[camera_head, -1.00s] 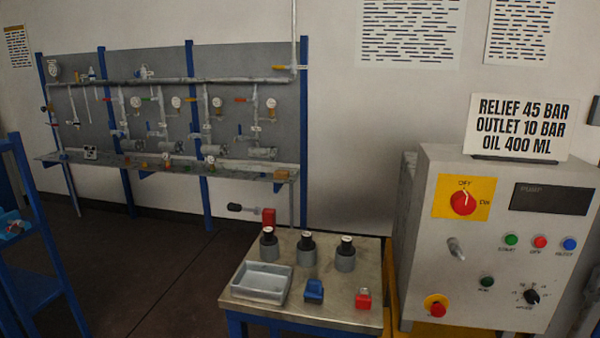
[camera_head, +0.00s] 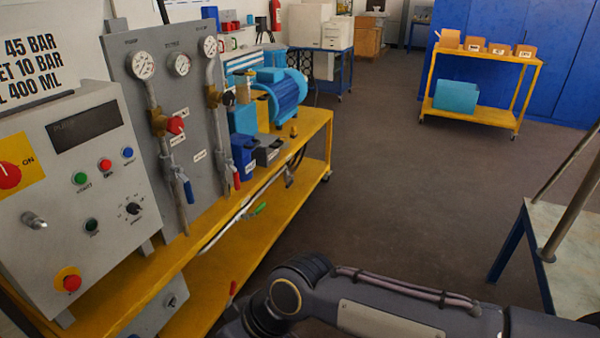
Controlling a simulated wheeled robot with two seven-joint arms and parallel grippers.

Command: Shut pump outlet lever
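A grey gauge panel (camera_head: 128,70) stands behind the pump bench, beside the control box. On its left pipe hangs a blue lever (camera_head: 188,191), pointing down, and on its right pipe a red lever (camera_head: 236,179), also pointing down. A green lever (camera_head: 259,209) sits lower, by the hose at the bench edge. The labels are too small to read, so I cannot tell which is the pump outlet lever. My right arm comes in from the lower right, and its dark joint is near the bench's front. Neither gripper shows.
The control box (camera_head: 75,205) stands at the left on the yellow bench (camera_head: 225,215). A blue motor (camera_head: 285,90) stands further back on the bench. A yellow cart (camera_head: 480,70) is at the far right. A table (camera_head: 570,250) edges in at the right. The floor between is clear.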

